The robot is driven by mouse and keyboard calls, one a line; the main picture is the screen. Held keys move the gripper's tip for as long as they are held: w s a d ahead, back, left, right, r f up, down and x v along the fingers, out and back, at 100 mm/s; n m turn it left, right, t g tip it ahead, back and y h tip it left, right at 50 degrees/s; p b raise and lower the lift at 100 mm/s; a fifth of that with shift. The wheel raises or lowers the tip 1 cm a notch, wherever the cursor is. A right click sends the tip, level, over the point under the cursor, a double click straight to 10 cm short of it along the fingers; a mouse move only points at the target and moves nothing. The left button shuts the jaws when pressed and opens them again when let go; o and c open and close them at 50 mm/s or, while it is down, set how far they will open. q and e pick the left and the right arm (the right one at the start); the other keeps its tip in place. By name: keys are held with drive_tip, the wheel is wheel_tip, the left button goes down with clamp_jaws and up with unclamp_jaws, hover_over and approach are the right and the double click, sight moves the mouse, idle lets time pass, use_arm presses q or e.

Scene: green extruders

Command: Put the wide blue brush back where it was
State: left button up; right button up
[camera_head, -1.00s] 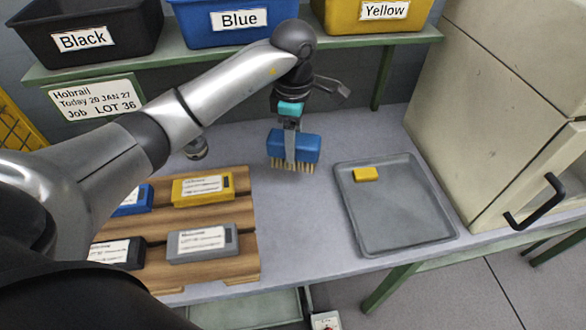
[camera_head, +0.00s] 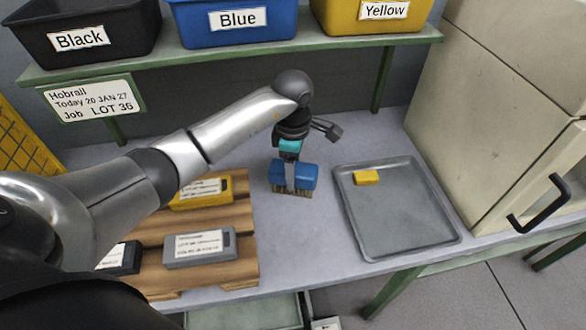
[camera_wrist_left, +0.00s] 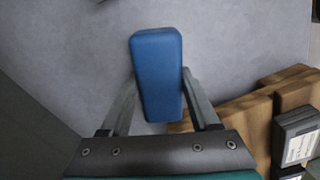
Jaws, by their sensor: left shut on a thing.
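The wide blue brush (camera_head: 306,177) has a blue block body and tan bristles that point down. My left gripper (camera_head: 290,178) is shut on the brush body from above. The brush is upright at the table surface, between the wooden pallet and the grey tray; I cannot tell if the bristles touch the table. In the left wrist view the blue brush (camera_wrist_left: 158,75) sits between the two fingers of my left gripper (camera_wrist_left: 160,92). My right gripper is not in view.
The grey tray (camera_head: 400,235) with a small yellow block (camera_head: 366,177) lies to the right. The wooden pallet (camera_head: 245,262) with yellow (camera_head: 205,190), grey (camera_head: 200,248) and black labelled boxes lies to the left. A shelf (camera_head: 330,45) with labelled bins runs behind. Bare table surrounds the brush.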

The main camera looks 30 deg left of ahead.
use_arm(q)
drive_tip(key=o, duration=1.4)
drive_tip(key=shift+f, duration=0.1)
drive_tip(key=shift+o, duration=0.2)
drive_tip(key=shift+r, duration=0.3)
wheel_tip(320, 180, up, 12)
drive_tip(key=p, duration=0.2)
drive_tip(key=shift+f, duration=0.2)
